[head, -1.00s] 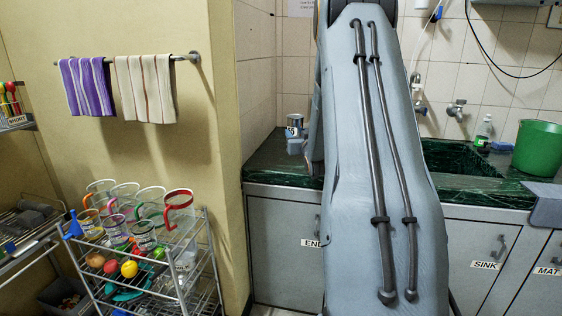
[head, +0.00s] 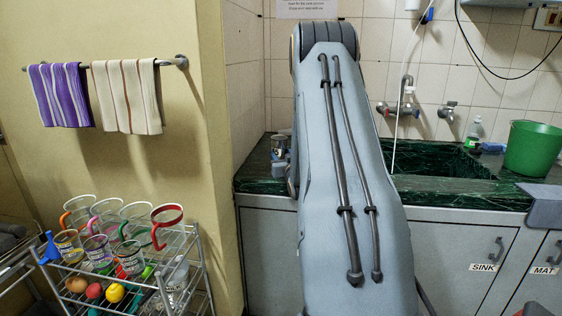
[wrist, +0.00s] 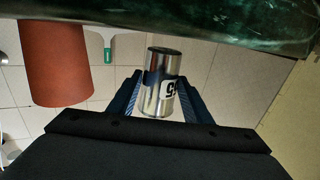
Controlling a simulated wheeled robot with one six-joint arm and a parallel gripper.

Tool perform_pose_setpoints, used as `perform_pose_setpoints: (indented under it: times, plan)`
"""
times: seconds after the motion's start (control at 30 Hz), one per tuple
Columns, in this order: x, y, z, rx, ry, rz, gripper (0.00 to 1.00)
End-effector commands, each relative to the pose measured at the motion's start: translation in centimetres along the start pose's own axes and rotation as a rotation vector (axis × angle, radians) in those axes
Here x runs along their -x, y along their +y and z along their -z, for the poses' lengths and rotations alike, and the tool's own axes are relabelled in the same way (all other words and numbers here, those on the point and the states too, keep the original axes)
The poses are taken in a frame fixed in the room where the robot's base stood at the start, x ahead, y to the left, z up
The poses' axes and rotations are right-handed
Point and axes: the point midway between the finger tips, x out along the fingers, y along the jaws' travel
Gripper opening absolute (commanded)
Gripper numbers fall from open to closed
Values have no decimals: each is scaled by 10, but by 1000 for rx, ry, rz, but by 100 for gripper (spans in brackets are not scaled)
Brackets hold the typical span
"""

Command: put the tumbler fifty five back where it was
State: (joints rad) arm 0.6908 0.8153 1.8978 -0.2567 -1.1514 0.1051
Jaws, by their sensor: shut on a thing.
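The tumbler fifty five (wrist: 161,85) is a shiny metal cylinder with a white number label, partly cut off. In the wrist view my gripper (wrist: 160,100) has a dark finger on each side of it and is shut on it. The green counter edge (wrist: 170,25) lies close to the tumbler's end at the top of that view. I cannot tell whether they touch. In the head view the tumbler (head: 279,147) shows small at the counter's left end, partly behind my arm.
My arm covers the middle of the counter (head: 460,190). A green bucket (head: 533,148) stands right of the sink. A rack (head: 185,250) of mugs and tumblers stands at lower left. The wrist view shows a reddish-brown container (wrist: 55,65).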

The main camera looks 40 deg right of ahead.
Motion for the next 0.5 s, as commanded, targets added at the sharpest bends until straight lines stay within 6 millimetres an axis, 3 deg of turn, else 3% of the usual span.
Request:
perform_pose_setpoints:
  times: [0.13, 0.5]
  plan:
    - [0, -2, -21, 0, -1, 2, 19]
    - [-1, -3, -25, 0, 0, 3, 19]
